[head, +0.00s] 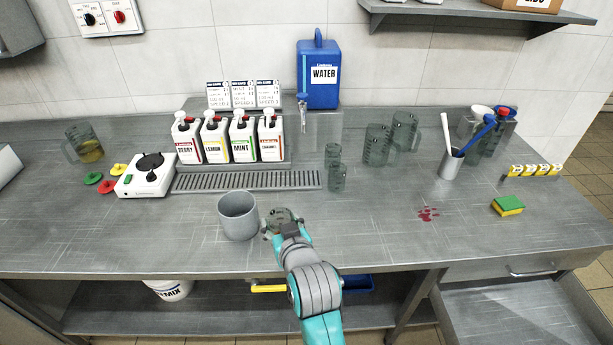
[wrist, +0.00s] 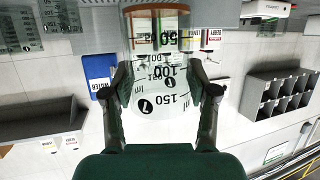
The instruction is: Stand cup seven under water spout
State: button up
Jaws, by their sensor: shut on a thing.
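My gripper (head: 279,226) is shut on a small clear measuring cup (head: 284,214). The cup also shows in the wrist view (wrist: 158,55), between my two fingers, with marks 50, 100 and 150. The wrist picture is upside down. I hold the cup at the front of the counter, right of a grey pot. The blue water jug (head: 323,88) stands at the back on a raised clear stand (head: 322,132). Its spout (head: 303,99) points down at the jug's front left. The jug also shows in the wrist view (wrist: 99,66).
The grey pot (head: 238,217) is close to my gripper. A drip grate (head: 245,180) lies before several syrup bottles (head: 214,139). The counter's middle right is mostly clear.

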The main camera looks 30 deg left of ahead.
aim_at(304, 178)
jog(key=i+j, duration=0.1)
jog(key=i, duration=0.45)
jog(key=i+j, duration=0.6)
jog(key=i+z, duration=0.05)
jog(key=i, duration=0.05)
